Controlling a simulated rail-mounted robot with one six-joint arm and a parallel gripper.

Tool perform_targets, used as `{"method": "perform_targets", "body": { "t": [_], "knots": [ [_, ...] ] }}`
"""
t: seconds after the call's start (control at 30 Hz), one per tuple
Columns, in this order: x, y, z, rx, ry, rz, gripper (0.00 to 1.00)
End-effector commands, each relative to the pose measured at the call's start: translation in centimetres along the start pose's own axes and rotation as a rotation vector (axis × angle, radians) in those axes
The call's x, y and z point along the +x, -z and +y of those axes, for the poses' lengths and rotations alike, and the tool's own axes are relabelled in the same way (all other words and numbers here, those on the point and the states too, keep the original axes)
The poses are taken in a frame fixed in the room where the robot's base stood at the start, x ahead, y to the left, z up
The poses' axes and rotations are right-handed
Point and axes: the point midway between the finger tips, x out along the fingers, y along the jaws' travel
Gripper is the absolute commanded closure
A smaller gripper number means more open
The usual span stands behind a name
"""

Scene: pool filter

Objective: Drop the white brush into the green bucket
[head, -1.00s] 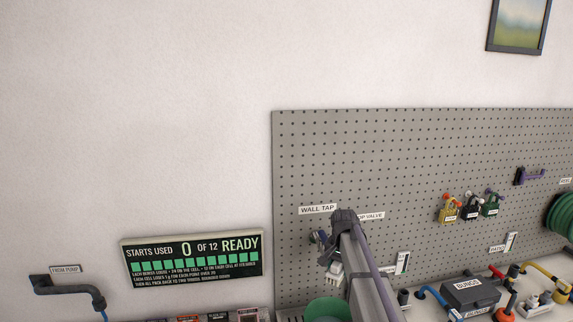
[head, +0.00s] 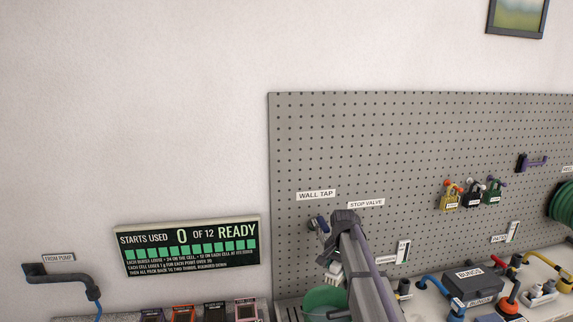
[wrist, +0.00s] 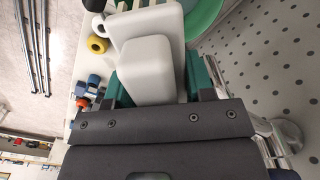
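The white brush (wrist: 148,70) fills the middle of the wrist view, between the dark green fingers of my gripper (wrist: 155,92). My gripper looks shut on it. In the head view a small white part of the brush (head: 334,273) shows below the end of my arm, just above the green bucket (head: 322,301). The bucket is cut off by the lower edge there, and my arm hides its right side. Its green rim also shows at the top of the wrist view (wrist: 206,14), beside the brush. I cannot tell whether the brush is fully over the bucket's opening.
A pegboard (head: 400,140) stands behind the bucket, with a wall tap (head: 319,225) near it. A starts counter (head: 188,246) reads 0 of 12, READY. To the right are a black bungs box (head: 472,286) and hose fittings. A pipe (head: 62,281) juts from the wall at left.

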Motion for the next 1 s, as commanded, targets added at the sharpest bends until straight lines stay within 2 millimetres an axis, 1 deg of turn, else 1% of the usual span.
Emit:
{"method": "perform_targets", "body": {
  "t": [0.03,0.3,0.7,0.77,0.87,0.97,1.0],
  "knots": [
    [0.0,0.0,0.0,0.0,0.0,0.0,0.47],
    [0.0,0.0,-0.1,0.0,0.001,0.0,0.22],
    [-0.2,0.1,-0.2,-0.002,0.004,0.002,0.22],
    [-0.7,0.1,-0.2,-0.002,0.004,0.002,0.22],
    [-2.2,0.1,-0.2,-0.001,0.004,0.002,0.22],
    [-4.6,0.1,-0.1,0.0,0.004,0.003,0.22],
    [-5.7,0.1,0.0,0.0,0.003,0.003,0.22]
  ]
}}
